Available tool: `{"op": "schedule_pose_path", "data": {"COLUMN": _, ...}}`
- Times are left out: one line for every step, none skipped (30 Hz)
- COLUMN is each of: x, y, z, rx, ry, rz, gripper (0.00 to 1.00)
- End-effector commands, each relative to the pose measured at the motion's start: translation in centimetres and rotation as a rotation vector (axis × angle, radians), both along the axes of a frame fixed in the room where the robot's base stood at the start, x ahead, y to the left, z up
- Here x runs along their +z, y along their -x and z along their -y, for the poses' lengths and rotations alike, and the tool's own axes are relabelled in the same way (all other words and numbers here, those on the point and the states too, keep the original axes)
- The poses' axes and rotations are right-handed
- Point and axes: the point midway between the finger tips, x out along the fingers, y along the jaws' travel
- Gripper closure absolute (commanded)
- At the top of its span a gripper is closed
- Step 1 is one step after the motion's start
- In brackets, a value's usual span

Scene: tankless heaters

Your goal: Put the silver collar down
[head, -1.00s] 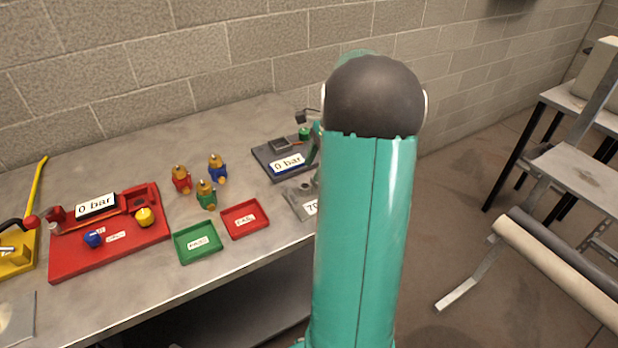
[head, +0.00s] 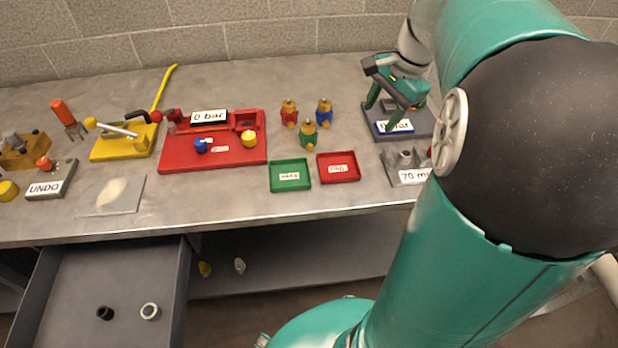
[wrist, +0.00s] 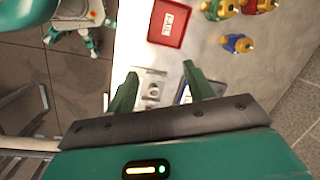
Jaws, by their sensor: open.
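A small silver ring-like part (head: 405,157) stands upright on the grey block labelled "70 m…", at the right of the bench in the head view. It appears to be the silver collar, but I cannot be sure at this size. In the wrist view, a small silver part (wrist: 153,90) shows on a grey plate between my fingers. My gripper (head: 379,118) is open over the dark "0 bar" fixture, behind that block. The wrist view shows its green fingers (wrist: 160,70) spread, with nothing held. A pale ring (head: 150,311) lies in the open drawer.
A green tray (head: 290,188) and a red tray (head: 339,180) sit at the bench front. Several coloured fittings (head: 308,134) stand behind them. A red fixture (head: 190,160) is left of the trays. A black ring (head: 105,313) lies in the drawer (head: 75,275), which stands open.

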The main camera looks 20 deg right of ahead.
Motion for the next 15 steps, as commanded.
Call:
{"op": "schedule_pose_path", "data": {"x": 0.8, "y": 0.4, "z": -2.9, "rx": 0.105, "ry": 0.045, "rz": 0.029, "gripper": 0.48}}
{"op": "schedule_pose_path", "data": {"x": 1.1, "y": 0.7, "z": -4.3, "rx": 0.168, "ry": 0.073, "rz": 0.044, "gripper": 0.48}}
{"op": "schedule_pose_path", "data": {"x": 1.4, "y": 1.1, "z": -6.1, "rx": 0.253, "ry": 0.109, "rz": 0.067, "gripper": 0.48}}
{"op": "schedule_pose_path", "data": {"x": 1.6, "y": 1.6, "z": -7.5, "rx": 0.317, "ry": 0.136, "rz": 0.082, "gripper": 0.48}}
{"op": "schedule_pose_path", "data": {"x": 1.8, "y": 2.0, "z": -8.8, "rx": 0.380, "ry": 0.165, "rz": 0.099, "gripper": 0.48}}
{"op": "schedule_pose_path", "data": {"x": 2.0, "y": 2.7, "z": -10.5, "rx": 0.463, "ry": 0.201, "rz": 0.121, "gripper": 0.48}}
{"op": "schedule_pose_path", "data": {"x": 2.0, "y": 3.2, "z": -11.7, "rx": 0.525, "ry": 0.229, "rz": 0.139, "gripper": 0.48}}
{"op": "schedule_pose_path", "data": {"x": 2.1, "y": 3.8, "z": -12.8, "rx": 0.589, "ry": 0.255, "rz": 0.156, "gripper": 0.48}}
{"op": "schedule_pose_path", "data": {"x": 2.1, "y": 4.6, "z": -14.3, "rx": 0.672, "ry": 0.294, "rz": 0.180, "gripper": 0.48}}
{"op": "schedule_pose_path", "data": {"x": 2.1, "y": 5.2, "z": -15.3, "rx": 0.734, "ry": 0.321, "rz": 0.198, "gripper": 0.48}}
{"op": "schedule_pose_path", "data": {"x": 2.0, "y": 5.9, "z": -16.3, "rx": 0.797, "ry": 0.349, "rz": 0.217, "gripper": 0.48}}
{"op": "schedule_pose_path", "data": {"x": 1.9, "y": 6.8, "z": -17.6, "rx": 0.879, "ry": 0.387, "rz": 0.241, "gripper": 0.48}}
{"op": "schedule_pose_path", "data": {"x": 1.8, "y": 7.4, "z": -18.4, "rx": 0.939, "ry": 0.414, "rz": 0.261, "gripper": 0.48}}
{"op": "schedule_pose_path", "data": {"x": 1.6, "y": 8.0, "z": -19.2, "rx": 0.995, "ry": 0.440, "rz": 0.277, "gripper": 0.48}}
{"op": "schedule_pose_path", "data": {"x": 1.4, "y": 8.8, "z": -20.1, "rx": 1.064, "ry": 0.472, "rz": 0.300, "gripper": 0.48}}
